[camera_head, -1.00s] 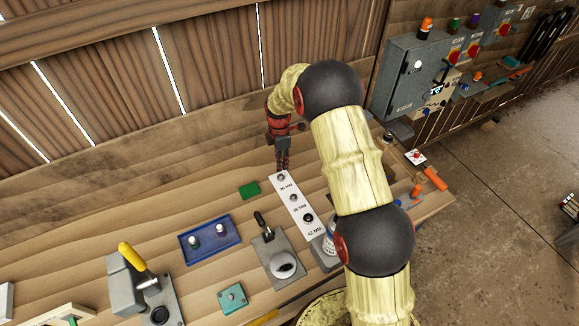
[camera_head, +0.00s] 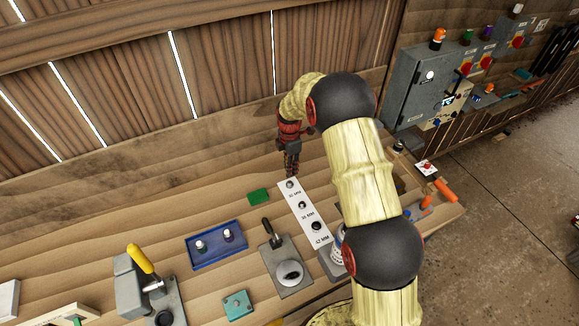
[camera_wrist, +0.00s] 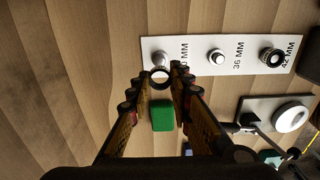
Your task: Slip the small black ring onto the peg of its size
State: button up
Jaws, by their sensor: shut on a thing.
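The white peg board (camera_head: 309,213) lies on the bench with three pale pegs in a row. The end peg (camera_wrist: 158,58) is beside my gripper; its label is partly covered. The middle peg (camera_wrist: 216,56) is marked 36 MM and looks bare. The peg marked 42 MM (camera_wrist: 273,57) has a dark ring around it. My gripper (camera_wrist: 160,82) points down at the board's far end and is shut on the small black ring (camera_wrist: 160,75). The ring appears close beside the end peg, not clearly around it; its height is unclear. In the head view, my gripper (camera_head: 292,174) hides the ring.
A green block (camera_head: 258,196) lies left of the board. A blue tray (camera_head: 216,246) with two small pieces and a grey plate with a black handle (camera_head: 289,272) are nearer. Bare wood lies behind the board. My arm hides part of the bench on the right.

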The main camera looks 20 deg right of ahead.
aim_at(290, 182)
jog(key=shift+f+b, duration=1.3)
jog(key=shift+f, duration=1.25)
jog(key=shift+f+b, duration=0.8)
jog(key=shift+f, duration=0.4)
jog(key=o, duration=0.9)
jog(key=shift+o, duration=0.3)
notch_tip(290, 182, up, 12)
dwell(0.4)
